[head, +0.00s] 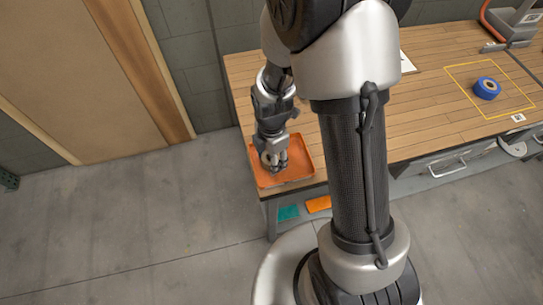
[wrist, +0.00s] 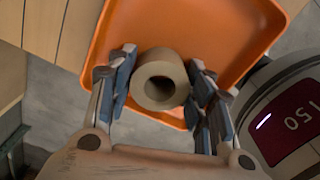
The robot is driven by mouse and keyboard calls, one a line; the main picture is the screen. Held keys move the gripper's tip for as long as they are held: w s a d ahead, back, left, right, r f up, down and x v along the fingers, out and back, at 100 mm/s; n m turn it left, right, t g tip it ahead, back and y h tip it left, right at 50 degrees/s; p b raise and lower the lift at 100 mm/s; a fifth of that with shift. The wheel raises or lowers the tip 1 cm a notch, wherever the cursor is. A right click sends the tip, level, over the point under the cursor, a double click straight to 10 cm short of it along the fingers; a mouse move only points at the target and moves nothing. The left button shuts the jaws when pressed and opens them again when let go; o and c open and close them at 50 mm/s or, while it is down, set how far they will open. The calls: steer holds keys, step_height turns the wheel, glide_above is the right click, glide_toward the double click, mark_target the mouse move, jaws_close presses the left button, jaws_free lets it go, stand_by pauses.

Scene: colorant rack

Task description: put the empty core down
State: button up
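The empty core (wrist: 160,80) is a short beige cardboard tube. In the wrist view I look into its open end, and it sits between my two fingers. My gripper (wrist: 161,84) is shut on it, with blue-grey pads against its left and right sides. In the head view my gripper (head: 273,163) points down over the orange tray (head: 302,158) at the table's left end, and the core is mostly hidden by the fingers. The tray also shows behind the core in the wrist view (wrist: 230,35). I cannot tell whether the core touches the tray floor.
The wooden table (head: 420,100) extends right, with a blue tape roll (head: 487,88) inside a yellow outlined square. A white sheet (head: 409,66) lies behind my arm. Teal (head: 288,213) and orange (head: 318,204) pieces show below the table's front edge. The tray looks otherwise empty.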

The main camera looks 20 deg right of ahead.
steer(key=o, duration=0.3)
steer(key=shift+o, duration=0.2)
steer(key=s+d+r+m+t+p, duration=0.1)
steer(key=s+r+m+p, duration=0.3)
steer(key=r, duration=0.9)
steer(key=s+d+r+m+t, duration=0.15)
steer(key=r+m, duration=0.45)
steer(key=r, duration=0.6)
steer(key=s+r+m+t, duration=0.2)
steer(key=s+r+m, duration=0.5)
steer(key=s+m, duration=0.2)
steer(key=shift+s+d+m, duration=0.2)
steer(key=shift+s+m, duration=0.15)
steer(key=shift+m, duration=0.85)
